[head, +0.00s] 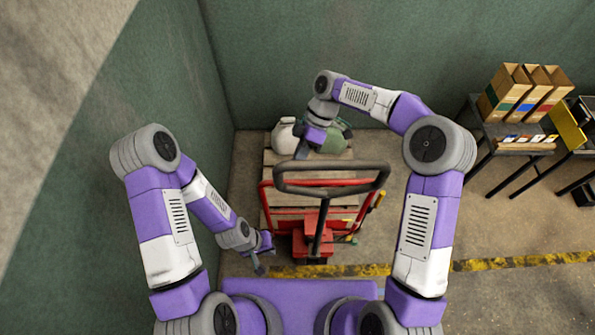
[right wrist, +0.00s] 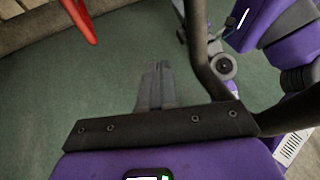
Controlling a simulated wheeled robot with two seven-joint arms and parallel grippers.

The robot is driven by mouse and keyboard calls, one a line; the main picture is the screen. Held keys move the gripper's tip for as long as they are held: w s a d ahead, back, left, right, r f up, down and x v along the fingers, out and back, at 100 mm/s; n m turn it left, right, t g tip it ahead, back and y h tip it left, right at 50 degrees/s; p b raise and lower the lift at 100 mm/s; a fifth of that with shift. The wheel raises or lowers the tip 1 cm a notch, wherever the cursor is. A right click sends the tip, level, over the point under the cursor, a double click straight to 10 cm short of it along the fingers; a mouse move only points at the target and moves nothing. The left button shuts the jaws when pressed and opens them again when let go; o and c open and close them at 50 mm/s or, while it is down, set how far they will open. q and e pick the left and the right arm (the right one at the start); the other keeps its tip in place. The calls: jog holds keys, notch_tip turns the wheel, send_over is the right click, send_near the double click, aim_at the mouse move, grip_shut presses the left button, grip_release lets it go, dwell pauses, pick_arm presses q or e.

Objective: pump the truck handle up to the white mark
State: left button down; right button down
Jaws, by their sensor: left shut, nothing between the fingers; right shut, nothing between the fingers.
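The red pallet truck (head: 313,235) stands at the middle of the head view, with its dark looped handle (head: 350,183) raised towards me. The dark bar of the handle also shows in the right wrist view (right wrist: 196,45). My right gripper (head: 301,151) is shut and empty, just past the far bar of the loop in the head view; contact cannot be told. Its fingers show closed together in the right wrist view (right wrist: 158,72). My left gripper (head: 260,269) is shut and empty, low beside the truck's left side. I cannot make out the white mark.
Green walls close off the left and back. A table (head: 489,128) with cardboard boxes (head: 505,90) stands right. Yellow tape (head: 500,263) crosses the floor.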

jog(key=shift+s+a+f, duration=0.1)
jog(key=shift+s+f, duration=0.1)
jog(key=shift+s, duration=0.5)
jog(key=shift+s+a+f, duration=0.1)
jog(key=shift+s+f, duration=0.05)
jog(key=shift+s, duration=0.55)
jog(key=shift+s+f, duration=0.2)
jog(key=shift+s, duration=0.5)
